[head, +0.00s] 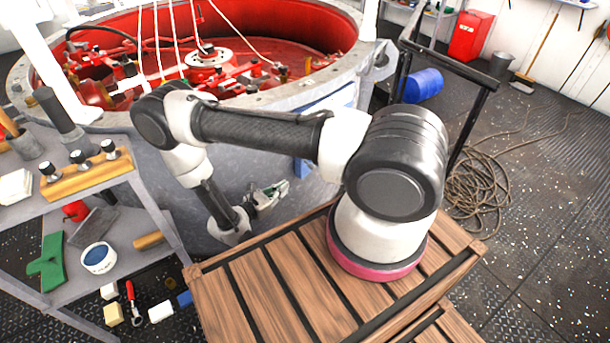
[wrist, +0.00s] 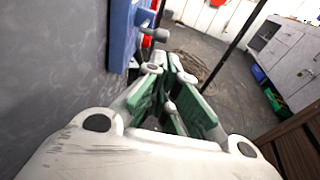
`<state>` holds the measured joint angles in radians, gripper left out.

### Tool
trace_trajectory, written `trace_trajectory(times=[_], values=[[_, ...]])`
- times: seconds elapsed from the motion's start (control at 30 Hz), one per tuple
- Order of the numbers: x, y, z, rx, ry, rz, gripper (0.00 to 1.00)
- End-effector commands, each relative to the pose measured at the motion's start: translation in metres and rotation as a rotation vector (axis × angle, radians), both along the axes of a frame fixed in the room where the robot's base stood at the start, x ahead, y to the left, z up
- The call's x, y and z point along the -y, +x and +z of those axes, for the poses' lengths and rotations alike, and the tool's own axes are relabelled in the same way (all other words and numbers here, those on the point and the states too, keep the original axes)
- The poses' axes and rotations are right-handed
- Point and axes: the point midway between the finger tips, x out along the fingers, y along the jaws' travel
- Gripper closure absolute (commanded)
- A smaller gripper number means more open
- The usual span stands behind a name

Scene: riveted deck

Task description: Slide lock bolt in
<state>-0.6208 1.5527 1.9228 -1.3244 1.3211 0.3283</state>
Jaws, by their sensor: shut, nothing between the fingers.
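A blue plate (wrist: 122,35) is fixed to the grey curved wall at the upper left in the wrist view. A grey bolt with a rounded knob (wrist: 160,35) sticks out from its right side; this looks like the lock bolt. In the head view part of the blue plate (head: 301,170) shows below my arm, and the bolt is not clear there. My gripper (wrist: 169,65) has green-padded fingers with their tips together and nothing held. Its tips appear just below the knob in the picture; I cannot tell whether they touch. In the head view my gripper (head: 282,187) is beside the grey wall.
The large round tank (head: 150,165) with a red interior stands behind my arm. A grey shelf cart (head: 60,205) with tools is at the left. A coiled rope (head: 475,190) and a blue drum (head: 423,85) lie on the floor at the right.

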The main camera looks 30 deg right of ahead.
Motion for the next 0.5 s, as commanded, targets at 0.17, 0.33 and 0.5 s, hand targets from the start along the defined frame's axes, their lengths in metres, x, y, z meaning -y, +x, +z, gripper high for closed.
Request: trace_trajectory(times=[0.17, 0.33, 0.5], values=[[0.037, 0.009, -0.006, -0.002, -0.001, -0.008, 1.0], [0.071, 0.02, -0.012, -0.002, -0.001, -0.008, 1.0], [0.098, 0.029, -0.016, 0.0, 0.0, -0.005, 1.0]])
